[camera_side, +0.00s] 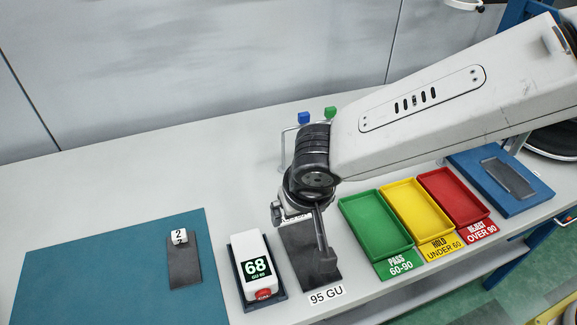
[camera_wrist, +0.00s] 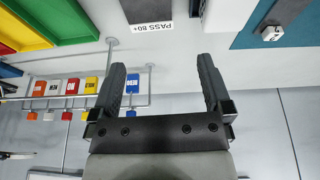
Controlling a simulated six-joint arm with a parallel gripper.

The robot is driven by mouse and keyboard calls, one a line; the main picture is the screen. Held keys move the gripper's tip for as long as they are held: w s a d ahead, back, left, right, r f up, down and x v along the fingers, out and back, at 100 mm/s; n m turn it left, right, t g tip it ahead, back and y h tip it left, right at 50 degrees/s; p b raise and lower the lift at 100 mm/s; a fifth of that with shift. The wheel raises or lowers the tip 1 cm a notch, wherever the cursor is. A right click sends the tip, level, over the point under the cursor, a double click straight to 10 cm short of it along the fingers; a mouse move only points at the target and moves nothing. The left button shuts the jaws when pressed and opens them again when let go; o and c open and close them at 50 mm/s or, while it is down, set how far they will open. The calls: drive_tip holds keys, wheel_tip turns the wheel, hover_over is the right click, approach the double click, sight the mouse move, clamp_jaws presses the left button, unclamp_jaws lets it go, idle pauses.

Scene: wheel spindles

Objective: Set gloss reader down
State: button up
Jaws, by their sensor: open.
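The gloss reader (camera_side: 251,253) is a white block with a display reading 68 and a red button at its front. It sits on a dark base (camera_side: 278,293) on the grey bench, left of my gripper. My gripper (camera_side: 312,245) is open and empty, over a dark plate (camera_side: 295,240) labelled 95 GU. The jaws also show apart in the wrist view (camera_wrist: 162,68), with nothing between them. My gripper hides part of the dark plate.
Green (camera_side: 375,224), yellow (camera_side: 414,208) and red (camera_side: 453,197) trays stand to the right, with a blue holder (camera_side: 524,205) beyond. A teal mat (camera_side: 90,270) at left bears a dark panel (camera_side: 185,272) and a numbered white block (camera_side: 179,236). A tag rack (camera_wrist: 65,100) stands behind.

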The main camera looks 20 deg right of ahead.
drive_tip(key=d+g, duration=0.1)
drive_tip(key=d, duration=1.7)
drive_tip(key=s+d+f, duration=0.1)
drive_tip(key=s+d, duration=0.2)
drive_tip(key=d, duration=0.4)
drive_tip(key=s+d+f, duration=0.1)
drive_tip(key=s+d, duration=0.3)
drive_tip(key=d, duration=0.4)
drive_tip(key=shift+s+d+f, duration=0.15)
drive_tip(key=shift+s+d, duration=0.05)
drive_tip(key=shift+d, duration=0.05)
